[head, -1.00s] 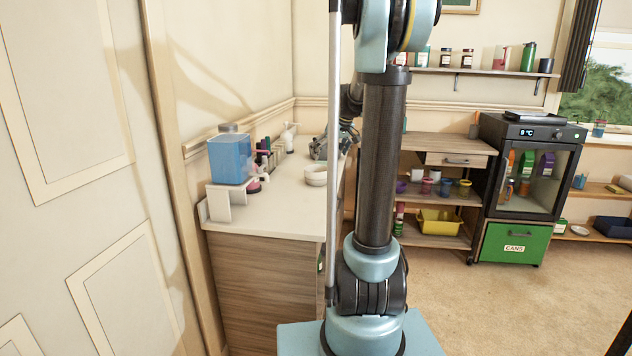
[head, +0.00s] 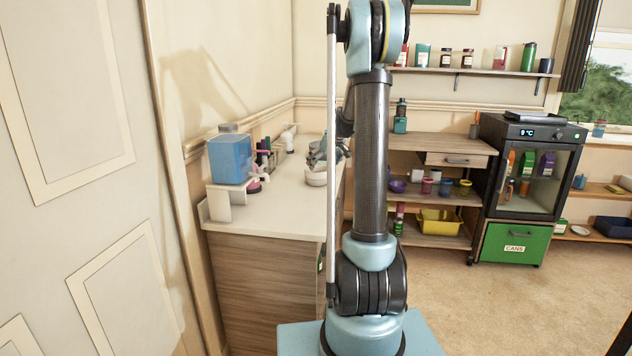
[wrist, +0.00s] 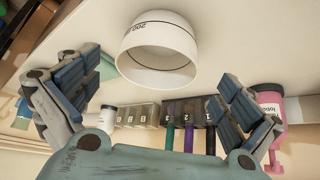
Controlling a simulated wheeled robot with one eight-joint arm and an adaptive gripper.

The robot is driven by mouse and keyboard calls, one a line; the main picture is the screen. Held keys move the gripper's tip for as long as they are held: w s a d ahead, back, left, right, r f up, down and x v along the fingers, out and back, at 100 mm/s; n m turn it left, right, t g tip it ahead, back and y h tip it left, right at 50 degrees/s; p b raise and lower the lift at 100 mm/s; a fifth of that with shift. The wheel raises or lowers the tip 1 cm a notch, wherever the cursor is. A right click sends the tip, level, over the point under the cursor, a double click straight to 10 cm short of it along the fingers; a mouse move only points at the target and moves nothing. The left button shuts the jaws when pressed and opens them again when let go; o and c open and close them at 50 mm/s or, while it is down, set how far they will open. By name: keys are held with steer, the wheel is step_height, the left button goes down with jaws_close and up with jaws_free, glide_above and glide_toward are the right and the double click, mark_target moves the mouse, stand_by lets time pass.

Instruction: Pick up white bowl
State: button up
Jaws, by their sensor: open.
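The white bowl (head: 316,177) stands upright on the light counter (head: 285,222) near its right edge in the head view. In the wrist view the white bowl (wrist: 157,50) shows at the top middle, with dark markings on its outside.
A blue liquid container (head: 229,158) sits on a white stand at the counter's left. The counter's front is clear. Wooden shelves (head: 440,143) stand to the right.

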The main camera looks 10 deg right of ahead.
steer(key=shift+x, duration=4.15)
steer(key=shift+w+r, duration=0.1)
steer(key=c, duration=0.9)
